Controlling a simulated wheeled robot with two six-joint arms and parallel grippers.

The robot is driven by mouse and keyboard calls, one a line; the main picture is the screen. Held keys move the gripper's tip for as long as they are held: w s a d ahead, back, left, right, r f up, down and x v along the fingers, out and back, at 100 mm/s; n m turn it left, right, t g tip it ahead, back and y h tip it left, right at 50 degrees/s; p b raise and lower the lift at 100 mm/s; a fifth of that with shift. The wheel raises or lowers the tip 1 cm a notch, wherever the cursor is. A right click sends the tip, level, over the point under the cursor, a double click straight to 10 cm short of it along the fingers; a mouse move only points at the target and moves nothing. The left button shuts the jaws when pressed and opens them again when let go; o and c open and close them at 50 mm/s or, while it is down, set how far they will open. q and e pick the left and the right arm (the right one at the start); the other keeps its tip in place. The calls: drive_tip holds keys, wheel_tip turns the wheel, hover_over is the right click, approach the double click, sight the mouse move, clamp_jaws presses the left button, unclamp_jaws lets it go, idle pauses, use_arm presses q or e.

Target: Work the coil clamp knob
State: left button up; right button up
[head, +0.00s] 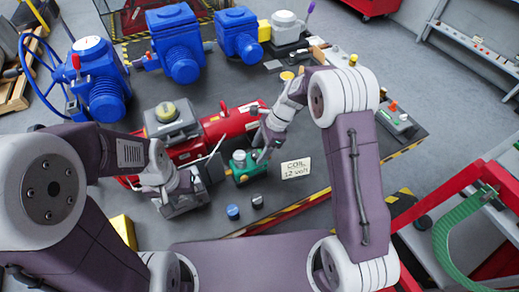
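The green coil unit (243,173) sits on the dark bench top, beside a white card (296,168) that reads "COIL 12 VOLT". A small round knob (239,157) shows on top of the unit. My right gripper (262,152) points down at the right side of the coil unit. Its fingertips are close to the unit, and contact is unclear. My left gripper (186,203) is low over the bench, left of the coil unit and apart from it. Both grippers' fingers are too small and partly hidden to show their opening.
A red cylindrical actuator (230,123) lies behind the coil unit. Blue valve actuators (175,45) stand at the back. A blue cap (233,211) and a dark cap (257,200) sit in front. A small grey control box (394,120) is at right.

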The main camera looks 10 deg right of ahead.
drive_tip(key=v, duration=0.9)
drive_tip(key=shift+s, duration=0.1)
idle(0.3)
drive_tip(key=s+d+r+n+h, duration=0.2)
drive_tip(key=s+d, duration=0.1)
drive_tip(key=s, duration=0.5)
drive_tip(key=s+d+f+n+t+h, duration=0.1)
drive_tip(key=s+d+f+n, duration=0.2)
drive_tip(key=n, duration=0.4)
drive_tip(key=s+d+f+n+h, duration=0.1)
drive_tip(key=s+d+f+n, duration=0.2)
drive_tip(key=s+n, duration=0.3)
drive_tip(key=shift+s+f+n+t, duration=0.2)
drive_tip(key=shift+n+t, duration=0.2)
drive_tip(key=shift+n, duration=0.3)
